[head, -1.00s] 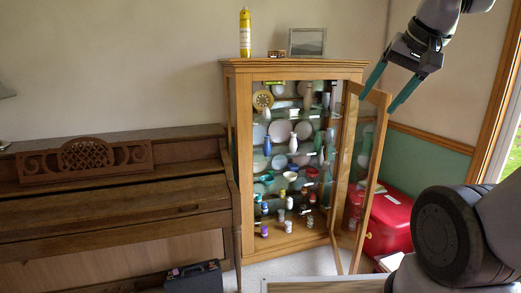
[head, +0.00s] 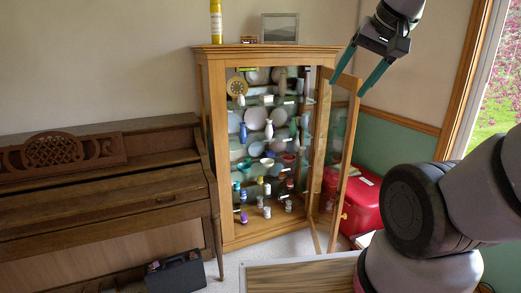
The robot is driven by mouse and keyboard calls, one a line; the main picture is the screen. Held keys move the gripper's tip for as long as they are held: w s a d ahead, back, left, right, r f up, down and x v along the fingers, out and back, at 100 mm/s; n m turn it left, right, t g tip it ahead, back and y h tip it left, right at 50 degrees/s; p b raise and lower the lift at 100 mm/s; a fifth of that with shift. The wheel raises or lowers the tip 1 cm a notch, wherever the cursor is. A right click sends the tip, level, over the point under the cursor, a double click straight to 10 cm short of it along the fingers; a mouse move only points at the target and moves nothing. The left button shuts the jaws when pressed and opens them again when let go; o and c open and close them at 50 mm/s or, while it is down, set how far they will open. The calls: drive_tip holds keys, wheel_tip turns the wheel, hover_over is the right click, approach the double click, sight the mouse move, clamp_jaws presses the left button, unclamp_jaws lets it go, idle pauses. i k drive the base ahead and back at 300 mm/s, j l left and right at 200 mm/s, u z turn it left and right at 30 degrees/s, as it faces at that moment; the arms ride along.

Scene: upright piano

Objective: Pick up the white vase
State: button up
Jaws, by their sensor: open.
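A small white vase (head: 269,130) stands upright on a middle shelf inside the wooden display cabinet (head: 212,120). Another pale, vase-like piece (head: 241,101) stands on a shelf above and to its left; I cannot tell which one is the named vase. My gripper (head: 348,88) is open and empty, with its two teal fingers pointing down. In the picture it overlaps the top of the open glass door (head: 347,135), up and right of the vases. I cannot tell whether it touches the door.
The cabinet shelves are crowded with plates, bowls, vases and jars. The door stands open at the right. A red box (head: 361,203) is beside it, a piano (head: 100,205) at left, a black case (head: 175,272) on the floor and a wooden surface (head: 300,277) in front.

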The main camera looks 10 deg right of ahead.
sight(269, 130)
drive_tip(key=i+u, duration=0.2)
drive_tip(key=i, duration=1)
drive_tip(key=i+l+u, duration=0.15)
drive_tip(key=l+u, duration=0.2)
